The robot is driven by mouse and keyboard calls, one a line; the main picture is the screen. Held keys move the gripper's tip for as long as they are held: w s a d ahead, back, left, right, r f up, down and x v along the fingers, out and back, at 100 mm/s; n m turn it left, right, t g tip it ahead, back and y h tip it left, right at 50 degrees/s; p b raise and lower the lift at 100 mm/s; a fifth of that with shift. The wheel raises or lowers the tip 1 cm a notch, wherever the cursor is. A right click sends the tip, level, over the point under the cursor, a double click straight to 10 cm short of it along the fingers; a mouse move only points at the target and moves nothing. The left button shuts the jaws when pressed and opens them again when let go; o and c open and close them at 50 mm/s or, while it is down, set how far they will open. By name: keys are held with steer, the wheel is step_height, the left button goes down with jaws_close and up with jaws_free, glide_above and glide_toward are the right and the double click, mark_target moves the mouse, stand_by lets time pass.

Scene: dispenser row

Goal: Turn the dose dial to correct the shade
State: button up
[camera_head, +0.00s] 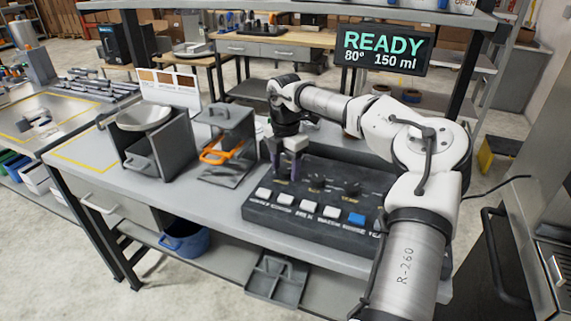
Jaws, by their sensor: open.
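A dark control panel (305,229) sits on the grey bench, with a row of dials along its top. The middle dial (317,181) and the right dial (350,187) show clearly. Their small labels cannot be read, so I cannot tell which is the dose dial. My gripper (286,172) points down, open, at the panel's left dial position, which its fingers mostly hide. I cannot tell whether the fingers touch that dial. A shade card (171,87) with brown patches stands behind the machines at the left. A display (381,51) reads READY, 80°, 150 ml.
White buttons (309,206) and a blue button (356,218) line the panel's front. A dark stand with an orange handle (222,153) and a machine with a metal bowl (145,118) stand left of it. My arm covers the panel's right side.

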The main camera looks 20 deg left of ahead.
steer(key=shift+c, duration=0.4)
steer(key=c, duration=0.9)
steer(key=shift+n, duration=0.3)
steer(key=n, duration=0.3)
steer(key=shift+n, duration=0.3)
steer(key=n+p, duration=0.1)
steer(key=n, duration=0.3)
steer(key=shift+n, duration=0.3)
steer(key=n, duration=0.4)
steer(key=shift+n, duration=0.3)
steer(key=n+p, duration=0.1)
steer(key=n, duration=0.3)
steer(key=shift+n, duration=0.3)
